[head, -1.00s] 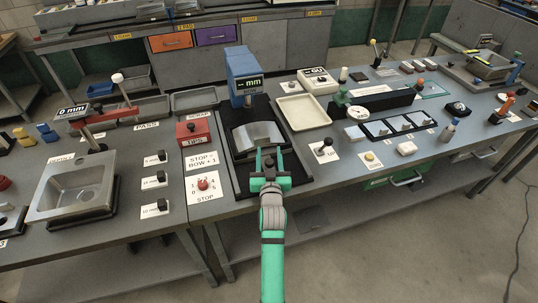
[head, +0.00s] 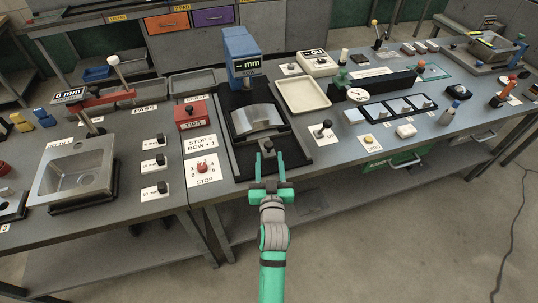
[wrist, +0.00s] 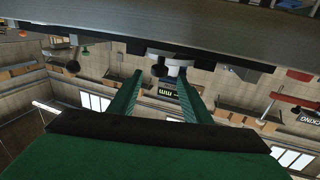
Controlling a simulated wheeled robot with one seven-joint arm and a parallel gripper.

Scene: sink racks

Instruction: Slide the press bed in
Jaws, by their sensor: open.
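The press is a blue column (head: 240,50) with a green "-- mm" display, at the back of a black base. Its bed carries a curved bright metal sheet (head: 257,121) and sits out in front of the column. A small dark knob (head: 268,144) stands at the bed's front end. My gripper (head: 270,156) is open and empty just in front of the knob, fingers pointing at the press. In the wrist view a dark round knob (wrist: 158,70) shows between the open fingers; contact cannot be told.
A red box (head: 192,114) and a STOP card (head: 203,170) lie left of the press. A cream tray (head: 302,96) and a black lever on a card (head: 324,130) are to its right. A metal sink (head: 74,172) stands farther left.

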